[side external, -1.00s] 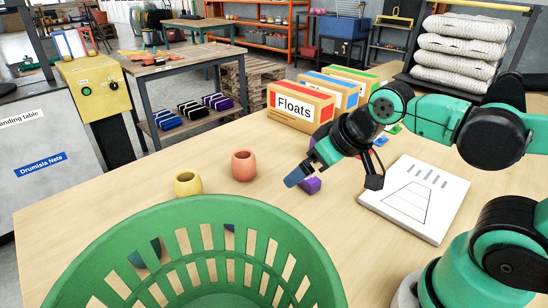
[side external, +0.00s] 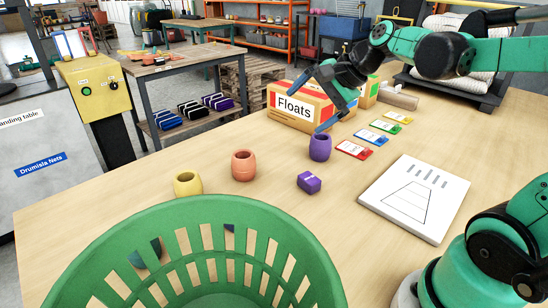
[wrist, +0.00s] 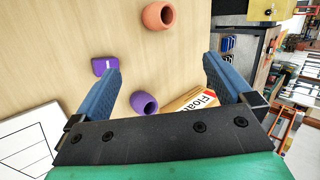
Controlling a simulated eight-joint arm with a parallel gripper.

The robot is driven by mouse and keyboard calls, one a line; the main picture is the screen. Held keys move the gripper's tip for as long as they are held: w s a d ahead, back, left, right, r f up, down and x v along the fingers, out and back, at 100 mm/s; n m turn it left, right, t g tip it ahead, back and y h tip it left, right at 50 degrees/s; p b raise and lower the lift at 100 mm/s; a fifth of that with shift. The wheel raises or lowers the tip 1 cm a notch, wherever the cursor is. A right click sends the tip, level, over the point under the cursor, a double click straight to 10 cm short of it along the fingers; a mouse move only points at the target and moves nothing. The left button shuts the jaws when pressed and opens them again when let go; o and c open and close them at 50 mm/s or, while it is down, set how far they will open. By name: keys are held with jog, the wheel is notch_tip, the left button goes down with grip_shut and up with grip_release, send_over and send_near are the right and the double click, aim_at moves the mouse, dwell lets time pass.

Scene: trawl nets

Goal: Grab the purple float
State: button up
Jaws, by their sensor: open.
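The purple float (side external: 320,147) is a small hollow barrel standing upright on the table, in front of the Floats box. In the wrist view the purple float (wrist: 144,103) shows near the inner side of the left finger, and nothing is held. My gripper (side external: 312,108) is open above and behind the float in the side view, its fingers pointing down. In the wrist view the blue fingers of my gripper (wrist: 162,65) are spread wide apart. Whether a finger touches the float cannot be told.
A purple block (side external: 309,182) lies close in front of the float. An orange float (side external: 243,165) and a yellow float (side external: 187,184) stand left. The Floats box (side external: 297,106) is behind, coloured cards (side external: 355,149) right, a green basket (side external: 195,215) in front, and a white board (side external: 415,198) at right.

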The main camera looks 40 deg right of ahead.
jog(key=w+d+m+t, duration=0.2)
jog(key=w+d+m, duration=0.1)
jog(key=d+m, duration=0.5)
jog(key=m+t, duration=0.3)
jog(key=m, duration=0.7)
send_over(321, 145)
jog(key=s+d, duration=0.4)
jog(key=f, duration=0.1)
jog(key=shift+n, duration=0.3)
jog(key=f, duration=1.4)
jog(key=shift+w+a, duration=0.35)
jog(key=shift+a, duration=0.05)
jog(key=shift+f, duration=0.35)
jog(key=shift+w+a+f, duration=0.1)
jog(key=shift+w+f, duration=0.15)
jog(key=shift+w, duration=0.1)
jog(key=shift+x, duration=2.35)
jog(key=shift+c, duration=0.2)
jog(key=c, duration=1.1)
